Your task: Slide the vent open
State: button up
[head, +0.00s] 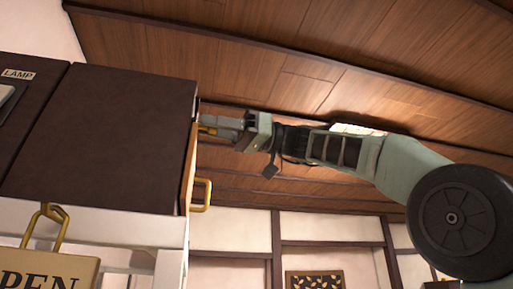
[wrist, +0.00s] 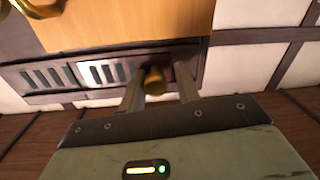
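The vent (wrist: 62,76) is a dark strip with slotted grilles below a wooden panel in the wrist view. A brass knob (wrist: 154,81) stands out at the strip's right part. My gripper (wrist: 160,78) is open, with one finger on each side of the knob and a visible gap at the right finger. In the head view my gripper (head: 211,126) is at the right edge of the dark cabinet; the vent's face is hidden there.
A brass handle (head: 202,195) sticks out from the dark cabinet (head: 105,135) below my gripper. A wooden panel (wrist: 130,22) lies close to the fingers in the wrist view. An open sign (head: 50,272) hangs at lower left. The space right of the cabinet is free apart from my arm.

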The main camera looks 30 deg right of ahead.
jog(key=b+v, duration=0.1)
jog(key=v, duration=1.6)
jog(key=shift+b, duration=0.4)
jog(key=shift+d, duration=0.15)
